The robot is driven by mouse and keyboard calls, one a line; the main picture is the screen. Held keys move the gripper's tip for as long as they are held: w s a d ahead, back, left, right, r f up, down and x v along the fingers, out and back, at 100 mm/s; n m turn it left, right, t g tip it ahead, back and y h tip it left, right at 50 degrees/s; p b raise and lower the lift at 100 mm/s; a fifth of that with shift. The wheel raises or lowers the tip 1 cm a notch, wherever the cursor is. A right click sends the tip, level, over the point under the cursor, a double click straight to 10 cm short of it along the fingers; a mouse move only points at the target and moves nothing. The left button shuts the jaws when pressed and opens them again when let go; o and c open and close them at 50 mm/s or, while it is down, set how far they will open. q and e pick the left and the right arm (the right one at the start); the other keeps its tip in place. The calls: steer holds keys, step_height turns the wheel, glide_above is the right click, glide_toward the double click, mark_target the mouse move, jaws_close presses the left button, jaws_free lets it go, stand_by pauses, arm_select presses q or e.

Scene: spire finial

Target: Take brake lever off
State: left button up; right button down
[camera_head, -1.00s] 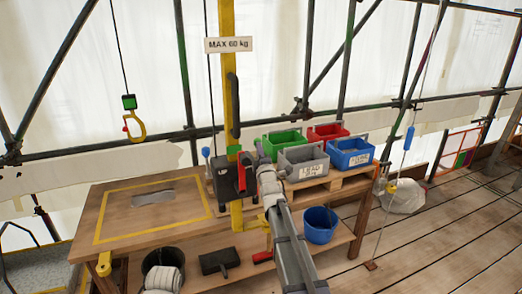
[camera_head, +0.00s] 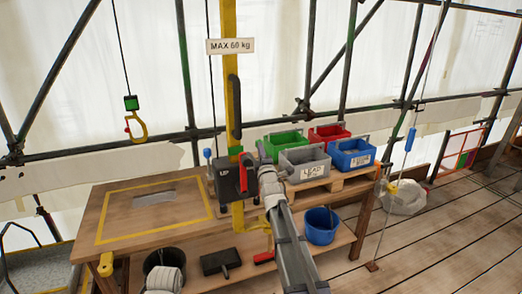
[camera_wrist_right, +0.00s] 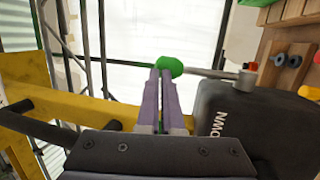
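The brake lever shows in the right wrist view as a thin grey rod ending in a green knob (camera_wrist_right: 168,66); the rod runs right to a pivot on the dark winch box (camera_wrist_right: 240,120). The box also shows on the yellow post in the head view (camera_head: 226,180). My right gripper (camera_wrist_right: 163,75) has its fingers close together, with the tips at the green knob. I cannot tell whether they touch it. In the head view my right gripper (camera_head: 262,165) is just right of the box. My left gripper is not in view.
The yellow post (camera_head: 228,65) stands behind the bench (camera_head: 120,215). Green (camera_head: 284,143), red (camera_head: 329,133), grey (camera_head: 304,163) and blue (camera_head: 351,154) bins stand right of my gripper. A yellow hook (camera_head: 136,127) hangs at left. A blue bucket (camera_head: 321,226) sits on the lower shelf.

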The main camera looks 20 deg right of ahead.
steer(key=r+v, duration=0.2)
steer(key=v, duration=1.1)
steer(key=shift+s+r, duration=0.4)
steer(key=shift+s, duration=0.15)
steer(key=shift+a, duration=0.15)
steer(key=s+a+f+m+g+y, duration=0.25)
steer(key=a+f+g, duration=0.25)
steer(key=a+f, duration=0.35)
steer(key=s+a+f+m+g+y, duration=0.1)
steer(key=s+a+f+m+g, duration=0.25)
steer(key=a+f, duration=0.45)
steer(key=s+a+f+m+g, duration=0.1)
steer(key=s+a+f+g, duration=0.2)
steer(key=s, duration=0.4)
steer(key=s+a+f+m+g, duration=0.2)
steer(key=s+a+f+g, duration=0.1)
steer(key=s, duration=0.5)
steer(key=s+a+f+m+g, duration=0.2)
steer(key=s+a+f+g, duration=0.2)
steer(key=s, duration=0.4)
steer(key=shift+s+g+h, duration=0.25)
steer(key=shift+g+h, duration=0.2)
steer(key=shift+g, duration=0.4)
